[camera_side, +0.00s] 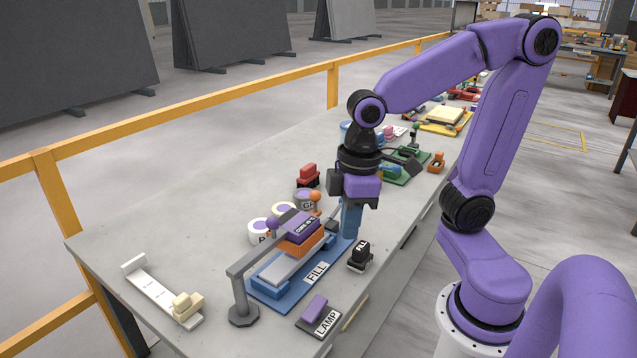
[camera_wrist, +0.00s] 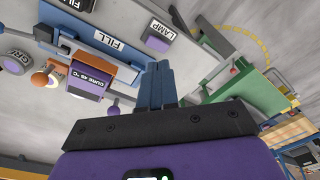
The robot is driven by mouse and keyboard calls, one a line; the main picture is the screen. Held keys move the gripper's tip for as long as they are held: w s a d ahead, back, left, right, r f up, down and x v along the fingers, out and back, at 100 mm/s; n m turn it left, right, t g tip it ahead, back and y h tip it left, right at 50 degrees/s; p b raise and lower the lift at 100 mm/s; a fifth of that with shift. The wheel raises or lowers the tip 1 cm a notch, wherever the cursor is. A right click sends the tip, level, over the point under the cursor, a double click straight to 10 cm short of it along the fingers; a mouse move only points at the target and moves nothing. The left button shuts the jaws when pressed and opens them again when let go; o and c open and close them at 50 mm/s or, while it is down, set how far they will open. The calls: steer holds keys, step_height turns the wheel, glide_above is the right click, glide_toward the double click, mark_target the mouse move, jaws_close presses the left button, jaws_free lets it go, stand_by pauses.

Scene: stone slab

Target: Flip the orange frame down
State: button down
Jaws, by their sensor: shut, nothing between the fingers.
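An orange piece (camera_side: 299,246), which looks like the orange frame, shows under a purple block (camera_side: 302,227) marked CURE 45 °C, above the blue FILL base (camera_side: 278,290). The block hides part of it, so its exact tilt is hard to tell. In the wrist view the orange piece (camera_wrist: 88,68) shows at the edge of the purple block (camera_wrist: 86,81). My gripper (camera_side: 350,232) points down with its blue fingers shut and empty, just right of the base's far end. In the wrist view its fingertips (camera_wrist: 159,70) are together, apart from the orange piece.
A grey lamp post (camera_side: 242,312) and arm stand at the front left of the base. A black FILL button box (camera_side: 360,255) and purple LAMP switch (camera_side: 315,308) sit near the table edge. White pots (camera_side: 262,231) stand behind. The table's left part is mostly clear.

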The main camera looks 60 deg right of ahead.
steer(key=w+d+r+m, duration=0.5)
steer(key=w+d, duration=0.2)
steer(key=w, duration=0.3)
step_height(320, 180, up, 4)
steer(key=m+t, duration=0.2)
steer(key=m, duration=0.2)
glide_above(317, 192)
steer(key=s, duration=0.3)
steer(key=shift+s+d, duration=0.1)
steer(key=shift+d, duration=0.25)
steer(key=shift+f, duration=0.15)
steer(key=x, duration=1.4)
steer(key=shift+s+d, duration=0.2)
steer(key=shift+f, duration=0.1)
